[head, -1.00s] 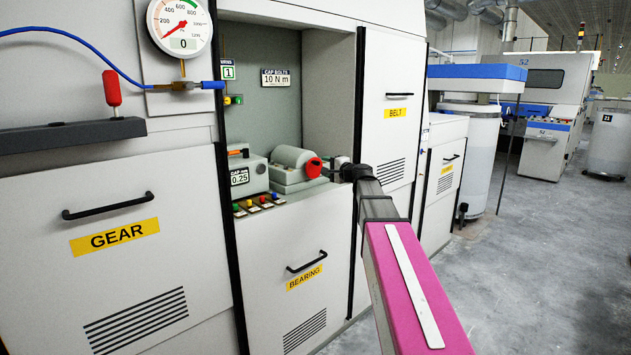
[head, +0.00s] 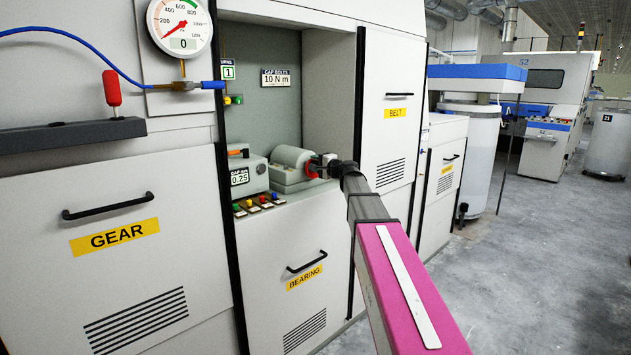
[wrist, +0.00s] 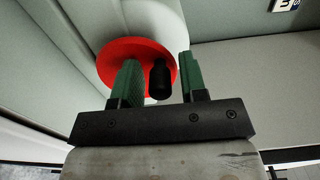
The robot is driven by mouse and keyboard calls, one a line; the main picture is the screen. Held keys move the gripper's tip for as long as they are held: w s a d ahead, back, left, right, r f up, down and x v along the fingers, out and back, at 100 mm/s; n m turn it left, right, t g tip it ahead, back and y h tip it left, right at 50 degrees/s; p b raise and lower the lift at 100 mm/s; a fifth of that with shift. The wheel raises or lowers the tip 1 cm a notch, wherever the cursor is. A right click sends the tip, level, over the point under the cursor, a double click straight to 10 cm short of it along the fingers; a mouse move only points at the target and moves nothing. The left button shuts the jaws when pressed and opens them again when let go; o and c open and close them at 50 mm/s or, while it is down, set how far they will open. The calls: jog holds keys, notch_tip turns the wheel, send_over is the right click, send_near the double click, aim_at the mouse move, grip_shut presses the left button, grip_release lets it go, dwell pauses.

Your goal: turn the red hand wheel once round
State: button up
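The red hand wheel (wrist: 114,50) is a red disc with a black knob (wrist: 158,80) near its rim. In the head view the red wheel (head: 311,169) sits on the right end of a grey housing (head: 292,165) inside the recess, partly covered by my gripper (head: 320,165). In the wrist view my gripper (wrist: 157,80) has two green fingers standing apart, one on each side of the knob. The left finger overlaps the disc. A gap shows between the knob and the right finger, so the knob is not clamped.
Several coloured buttons (head: 258,203) line the recess's front edge. A grey box with a 0.25 label (head: 240,177) stands left of the housing. The BELT door (head: 390,130) is right of the recess. Open grey floor (head: 500,290) lies at the right.

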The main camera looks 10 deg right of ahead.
jog(key=c, duration=0.4)
jog(key=shift+w+d+r+m, duration=0.1)
jog(key=shift+d+m, duration=0.05)
jog(key=shift+m, duration=0.45)
jog(key=shift+w+d+r+m, duration=0.1)
jog(key=shift+d+m, duration=0.05)
jog(key=shift+m, duration=0.45)
jog(key=shift+c, duration=0.2)
jog(key=shift+w+d+m, duration=0.15)
jog(key=shift+m, duration=0.45)
jog(key=shift+w+d+m, duration=0.1)
jog(key=shift+d+m, duration=0.05)
jog(key=shift+m, duration=0.45)
jog(key=shift+w+d+m, duration=0.1)
jog(key=shift+d+m, duration=0.05)
jog(key=shift+m, duration=0.45)
jog(key=shift+w+d+m, duration=0.1)
jog(key=shift+d+m, duration=0.05)
jog(key=shift+m, duration=0.45)
